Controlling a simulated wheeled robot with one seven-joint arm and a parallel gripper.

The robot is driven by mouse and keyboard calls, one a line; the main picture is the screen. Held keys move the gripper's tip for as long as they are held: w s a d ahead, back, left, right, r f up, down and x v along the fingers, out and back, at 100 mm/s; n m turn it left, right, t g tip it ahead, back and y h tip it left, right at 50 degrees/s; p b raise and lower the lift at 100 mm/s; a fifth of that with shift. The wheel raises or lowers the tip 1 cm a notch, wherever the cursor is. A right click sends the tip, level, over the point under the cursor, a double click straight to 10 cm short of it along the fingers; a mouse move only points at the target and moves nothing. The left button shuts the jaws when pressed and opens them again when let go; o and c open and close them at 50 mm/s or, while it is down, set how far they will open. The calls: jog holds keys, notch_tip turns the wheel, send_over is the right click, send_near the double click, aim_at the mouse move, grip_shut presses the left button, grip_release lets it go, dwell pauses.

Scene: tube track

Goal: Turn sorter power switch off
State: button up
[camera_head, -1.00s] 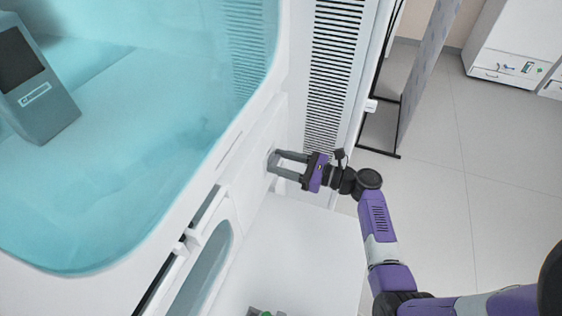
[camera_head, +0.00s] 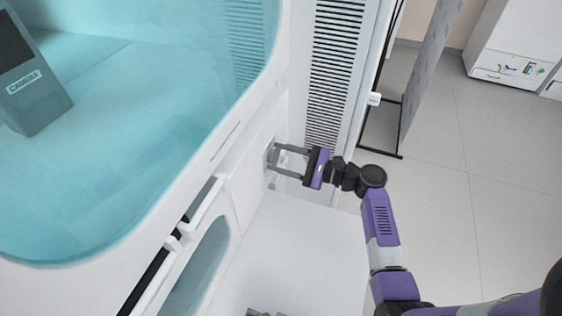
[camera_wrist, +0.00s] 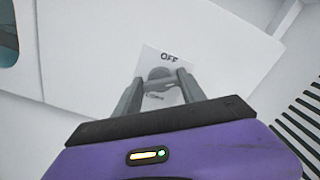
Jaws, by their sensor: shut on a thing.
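The sorter power switch (camera_wrist: 160,76) is a grey round knob with a raised bar on a light plate, seen in the wrist view. "OFF" is printed above it; smaller lettering below is too blurred to read. My gripper (camera_wrist: 160,84) has its two grey fingers on either side of the knob, shut on it. In the head view my gripper (camera_head: 272,157) reaches to the white panel of the sorter (camera_head: 257,175), and its fingertips meet a small grey plate there. The knob itself is mostly hidden by the fingers in the head view.
A teal window (camera_head: 130,130) with a grey device marked "CAMERA" (camera_head: 38,95) behind it lies left. A slatted vent (camera_head: 335,75) stands beside the switch panel. A white surface (camera_head: 300,250) lies below my gripper. Open floor (camera_head: 440,200) is at right.

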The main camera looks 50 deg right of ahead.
jog(key=shift+s+a+f+n+b, duration=0.1)
jog(key=shift+f+n+b, duration=0.1)
jog(key=shift+n+b, duration=2.35)
jog(key=shift+f+n+b, duration=0.15)
jog(key=shift+n+b, duration=1.9)
jog(key=shift+n, duration=0.9)
jog(key=o, duration=1.4)
jog(key=shift+r, duration=0.1)
jog(key=v, duration=0.7)
jog(key=shift+s+b, duration=0.35)
